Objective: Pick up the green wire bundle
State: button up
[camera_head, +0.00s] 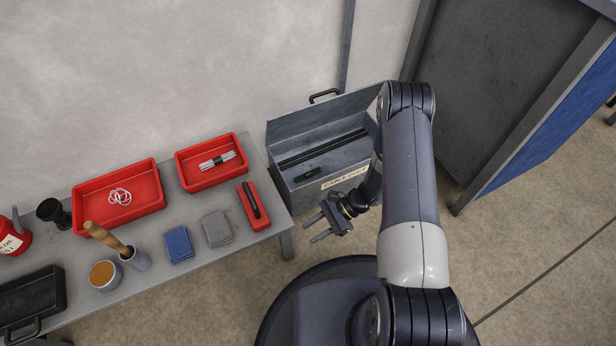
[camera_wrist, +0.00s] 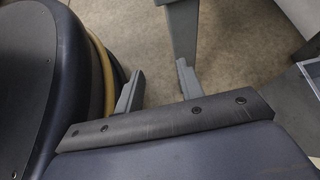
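The green wire bundle (camera_head: 308,174) is small and dark green. It lies inside the open grey metal box (camera_head: 284,184) labelled "CABLE DUCT", near its front left side, in the head view. My gripper (camera_head: 316,230) is in front of the box and to the right of the table, apart from the bundle. Its two fingers are spread with nothing between them. In the wrist view my gripper (camera_wrist: 158,82) also shows open and empty over the floor, and the bundle is not visible there.
Long black bars (camera_head: 322,147) lie in the box behind the bundle; its lid stands raised at the back. The grey table (camera_head: 205,260) holds red trays (camera_head: 118,215), folded cloths, cups and a red can. A dark cabinet (camera_head: 500,90) stands right. Floor shows between table and my base.

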aim_at(309, 175)
jog(key=i+l+u, duration=0.4)
jog(key=i+l, duration=0.65)
